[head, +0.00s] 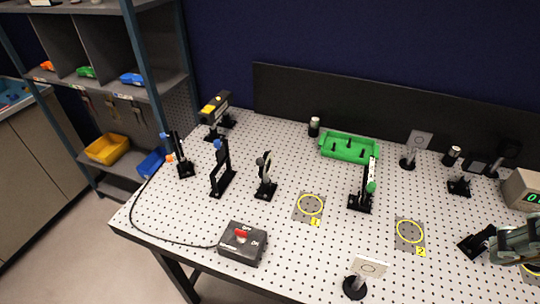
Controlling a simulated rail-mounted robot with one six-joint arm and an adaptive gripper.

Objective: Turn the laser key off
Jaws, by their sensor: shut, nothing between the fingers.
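The laser key box (238,255) is a dark grey box near the front left edge of the optical table. A red key (241,233) sits on its top face, with small white lettering beside it. The lettering and the key's exact direction are too small to read surely. A black cable runs from the box toward the back left. My gripper (468,246) is at the right side of the picture, over the table and far from the key box. Its dark fingers look shut and empty. Nothing covers the key.
Black optic mounts (222,180) stand behind the box. A laser head (215,108) is at the back left, a green tray (348,147) at the back. A white card on a post (368,267) stands between my gripper and the box. Yellow-ringed plates (309,206) lie flat.

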